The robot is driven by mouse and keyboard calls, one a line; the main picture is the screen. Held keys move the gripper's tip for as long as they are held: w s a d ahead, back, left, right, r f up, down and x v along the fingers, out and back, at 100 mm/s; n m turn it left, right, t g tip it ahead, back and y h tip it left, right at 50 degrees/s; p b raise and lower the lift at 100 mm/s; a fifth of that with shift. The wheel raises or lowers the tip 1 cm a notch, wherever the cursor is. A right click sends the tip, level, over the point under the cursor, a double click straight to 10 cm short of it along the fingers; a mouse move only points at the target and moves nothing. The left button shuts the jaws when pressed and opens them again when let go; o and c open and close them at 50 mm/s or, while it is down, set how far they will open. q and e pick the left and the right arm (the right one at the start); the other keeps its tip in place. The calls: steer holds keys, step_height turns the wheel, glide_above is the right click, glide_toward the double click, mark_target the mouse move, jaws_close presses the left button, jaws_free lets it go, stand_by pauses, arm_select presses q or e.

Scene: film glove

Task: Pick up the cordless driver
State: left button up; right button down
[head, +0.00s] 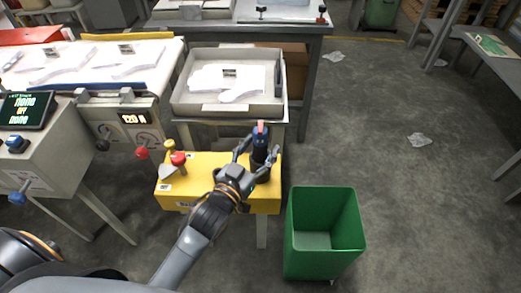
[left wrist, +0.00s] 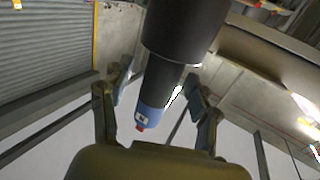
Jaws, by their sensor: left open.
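The cordless driver (head: 260,157) stands upright at the right end of a yellow stand (head: 205,200) in the head view. It is dark, with blue and a red part at its top. My left gripper (head: 256,153) is open, with a finger on either side of the driver. In the left wrist view the driver (left wrist: 182,32) reaches between the spread fingers of the gripper (left wrist: 160,79). Its black wide part is nearest the top edge and its blue end with a red tip is near the palm. Contact cannot be told. My right gripper is not in view.
Red and yellow knobs (head: 177,157) stand on the left of the yellow stand. A grey tray (head: 181,103) with white film gloves is behind it. An open green bin (head: 325,262) stands at the right. The floor (head: 430,200) further right is mostly clear.

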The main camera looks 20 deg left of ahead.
arm_select(q)
steer(key=shift+w, duration=0.4)
steer(key=c, duration=1.1)
steer(key=shift+r, duration=0.1)
steer(key=shift+c, duration=0.9)
